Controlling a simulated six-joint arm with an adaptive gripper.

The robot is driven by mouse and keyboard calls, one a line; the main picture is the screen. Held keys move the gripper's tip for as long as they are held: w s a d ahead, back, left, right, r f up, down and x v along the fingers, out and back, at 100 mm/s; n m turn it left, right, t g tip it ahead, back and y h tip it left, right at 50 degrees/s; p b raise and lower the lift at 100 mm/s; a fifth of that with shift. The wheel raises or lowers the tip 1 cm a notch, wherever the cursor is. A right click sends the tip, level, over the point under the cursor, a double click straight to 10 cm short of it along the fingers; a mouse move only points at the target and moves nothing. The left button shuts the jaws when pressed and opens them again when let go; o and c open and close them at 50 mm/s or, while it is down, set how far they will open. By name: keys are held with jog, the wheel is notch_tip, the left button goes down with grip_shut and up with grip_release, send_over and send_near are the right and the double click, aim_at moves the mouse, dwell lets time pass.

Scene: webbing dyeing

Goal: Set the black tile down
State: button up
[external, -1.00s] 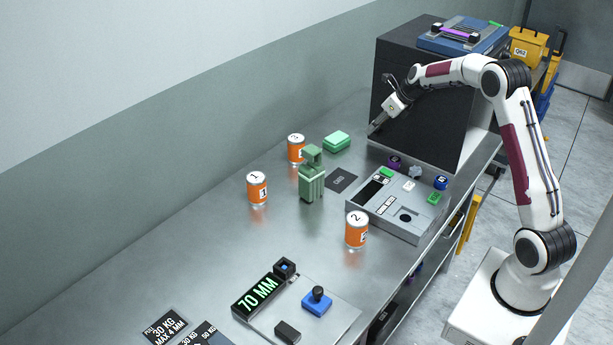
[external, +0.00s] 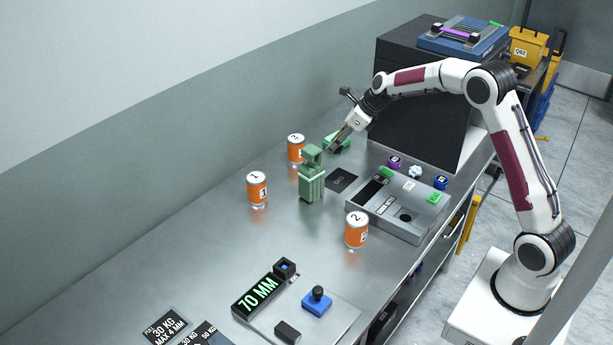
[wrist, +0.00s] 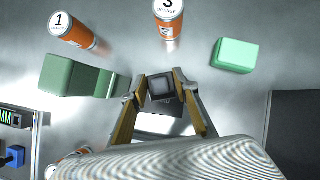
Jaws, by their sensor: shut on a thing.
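My gripper (wrist: 158,88) is shut on a small black tile (wrist: 162,87), which sits between the two fingertips in the wrist view. In the external view my gripper (external: 331,149) hangs over the table near the green block, and the tile is too small to make out clearly there. A dark flat pad with faint marking (external: 341,180) lies on the table, right of the green stand. In the wrist view a dark patch with faint lettering, likely this pad, shows behind the tile, partly hidden by it. The tile appears to be above the table.
A green stand (external: 312,180) is close to the pad. Orange cans stand around it: can 3 (external: 296,150), can 1 (external: 257,190) and can 2 (external: 357,231). A light green block (wrist: 234,55) lies nearby. A grey device (external: 420,222) is to the right.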

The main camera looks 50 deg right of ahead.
jog(key=shift+a+n, duration=0.3)
jog(key=shift+a, duration=0.65)
jog(key=shift+s+a+n, duration=0.15)
jog(key=shift+a+n, duration=0.05)
jog(key=shift+n, duration=0.1)
jog(key=shift+f, duration=0.1)
send_over(331, 179)
jog(key=shift+f, duration=3.1)
jog(key=shift+y, duration=0.3)
jog(key=shift+f, duration=1.85)
jog(key=shift+f, duration=0.2)
jog(key=o, duration=1.2)
jog(key=shift+o, duration=0.2)
